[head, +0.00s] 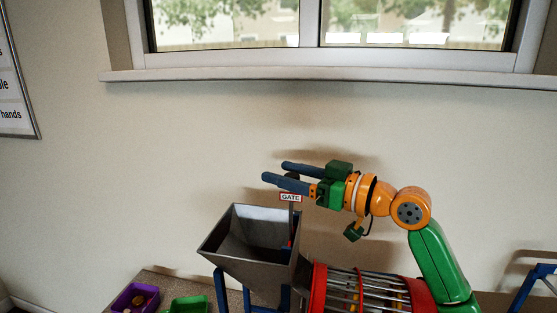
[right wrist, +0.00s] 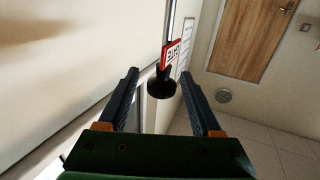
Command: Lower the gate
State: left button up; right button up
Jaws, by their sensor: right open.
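The gate's red-bordered sign (head: 290,197) is on an upright rod at the right side of a grey metal hopper (head: 222,250). A dark round knob (head: 292,176) tops the rod just above the sign. My right gripper (head: 276,172) is open, its two blue fingers pointing left at knob height. In the right wrist view the black knob (right wrist: 161,87) appears between the open fingers, with the sign (right wrist: 173,52) beyond it. I see no finger clearly touching the knob. The lower part of the gate is hidden inside the hopper. My left gripper is not in view.
A red-ended drum with metal bars (head: 368,288) lies right of the hopper. A purple bin (head: 125,301) and a green bin (head: 187,302) sit at lower left. A blue-framed stand (head: 521,291) is at far right. The wall behind is bare below the window sill (head: 330,77).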

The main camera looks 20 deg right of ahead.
jog(key=shift+x, duration=1)
jog(key=shift+s, duration=0.15)
jog(key=shift+c, duration=0.9)
grip_shut()
